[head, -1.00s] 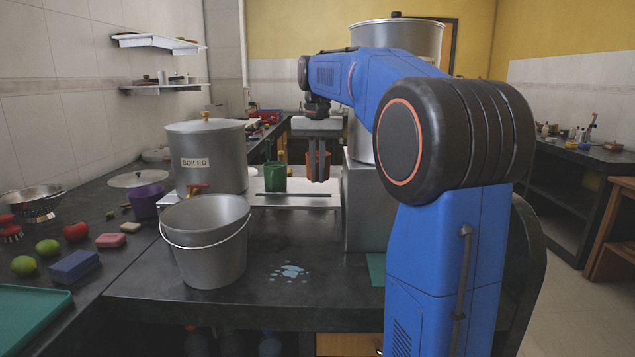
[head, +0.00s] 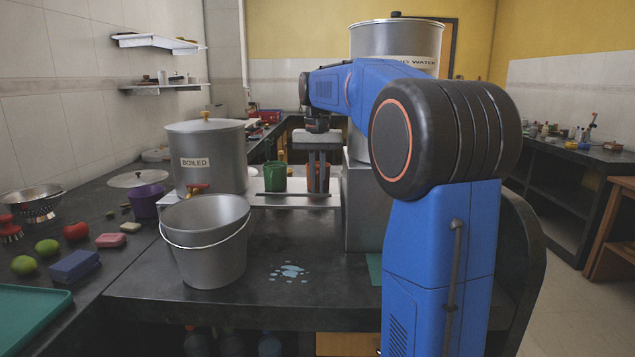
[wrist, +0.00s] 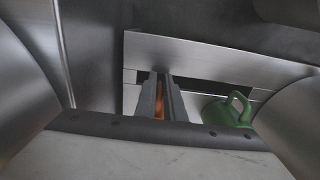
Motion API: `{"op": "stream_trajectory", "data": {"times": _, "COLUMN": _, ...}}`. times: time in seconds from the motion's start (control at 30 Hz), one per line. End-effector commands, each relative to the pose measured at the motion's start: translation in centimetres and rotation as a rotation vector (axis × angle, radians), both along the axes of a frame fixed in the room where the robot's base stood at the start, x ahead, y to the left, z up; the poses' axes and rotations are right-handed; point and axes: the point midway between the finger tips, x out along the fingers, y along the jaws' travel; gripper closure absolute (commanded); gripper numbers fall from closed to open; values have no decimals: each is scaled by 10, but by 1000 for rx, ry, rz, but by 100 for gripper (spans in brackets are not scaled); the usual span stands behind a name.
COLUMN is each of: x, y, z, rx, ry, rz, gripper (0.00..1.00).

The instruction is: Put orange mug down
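The orange mug (head: 326,184) is at my gripper, partly hidden behind the fingers in the head view. My gripper (head: 318,190) points down over the right part of a pale metal tray (head: 300,202), with its fingers close together. In the wrist view, a strip of the orange mug (wrist: 159,110) shows between my gripper's fingers (wrist: 160,90), which are shut on it. I cannot tell whether the mug's base touches the tray. The green mug (head: 275,178) stands to the left of my gripper, and it also shows in the wrist view (wrist: 228,111).
A large pot marked BOILED (head: 212,165) stands left of the tray. A grey bucket (head: 205,245) is in front. A metal block (head: 368,215) bearing a tall canister (head: 398,38) stands close on the right. A wet patch (head: 289,272) lies on the counter.

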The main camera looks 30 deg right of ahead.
Motion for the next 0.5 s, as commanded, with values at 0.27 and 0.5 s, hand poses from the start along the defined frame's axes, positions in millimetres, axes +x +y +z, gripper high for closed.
{"op": "stream_trajectory", "data": {"times": 0.27, "x": 0, "y": 0, "z": 0, "rx": 0, "ry": 0, "rz": 0, "gripper": 74}}
{"op": "stream_trajectory", "data": {"times": 0.5, "x": 0, "y": 0, "z": 10, "rx": -1, "ry": -2, "rz": 0, "gripper": 74}}
